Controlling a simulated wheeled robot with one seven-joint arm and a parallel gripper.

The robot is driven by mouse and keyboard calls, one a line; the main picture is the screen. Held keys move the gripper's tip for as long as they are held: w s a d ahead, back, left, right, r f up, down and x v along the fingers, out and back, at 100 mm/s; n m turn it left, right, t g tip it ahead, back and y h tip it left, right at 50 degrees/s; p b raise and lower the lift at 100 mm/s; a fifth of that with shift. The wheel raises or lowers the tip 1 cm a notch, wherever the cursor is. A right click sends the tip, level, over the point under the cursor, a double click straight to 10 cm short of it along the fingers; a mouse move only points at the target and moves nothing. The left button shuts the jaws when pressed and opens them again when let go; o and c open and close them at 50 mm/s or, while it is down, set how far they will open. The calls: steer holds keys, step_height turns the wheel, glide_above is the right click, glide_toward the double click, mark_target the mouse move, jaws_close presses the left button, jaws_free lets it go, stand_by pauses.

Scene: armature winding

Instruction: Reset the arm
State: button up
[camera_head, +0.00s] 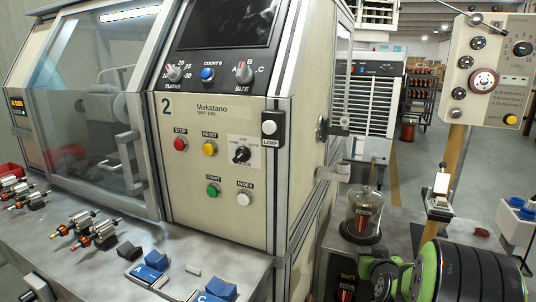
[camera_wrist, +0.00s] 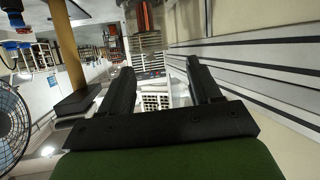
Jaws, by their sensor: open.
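My gripper (camera_wrist: 162,92) shows in the wrist view with its two black fingers apart and nothing between them. It points out past the side of the cream machine, whose panel edge runs along the right of that view. In the head view my arm, black with green bands, fills the lower right corner, and my fingers cannot be made out there. The winding machine (camera_head: 222,125) stands left of my arm, with a panel of knobs and red, yellow, green and white buttons. No object touches the fingers.
A glass jar (camera_head: 363,214) stands on the bench near my arm. A wooden post (camera_head: 452,160) carries a control box (camera_head: 490,70) at the right. Several armatures (camera_head: 92,228) and blue blocks (camera_head: 150,272) lie on the front bench. A fan (camera_wrist: 12,125) shows in the wrist view.

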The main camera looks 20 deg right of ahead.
steer(key=s+a+r+n+g+y, duration=0.1)
steer(key=s+a+r+n+y, duration=0.15)
steer(key=a, duration=0.75)
steer(key=s+a+r+n+g+y, duration=0.15)
steer(key=s+a+r, duration=0.25)
steer(key=a, duration=0.7)
steer(key=s+a+g+y, duration=0.1)
steer(key=s+a, duration=0.2)
steer(key=s, duration=0.3)
steer(key=s+a+f+g+y, duration=0.1)
steer(key=s+a, duration=0.2)
steer(key=s, duration=0.3)
steer(key=s+a+g, duration=0.2)
steer(key=s+a, duration=0.1)
steer(key=s, duration=0.3)
step_height(320, 180, up, 13)
steer(key=p, duration=1.3)
steer(key=shift+s+n, duration=0.4)
steer(key=shift+s, duration=0.05)
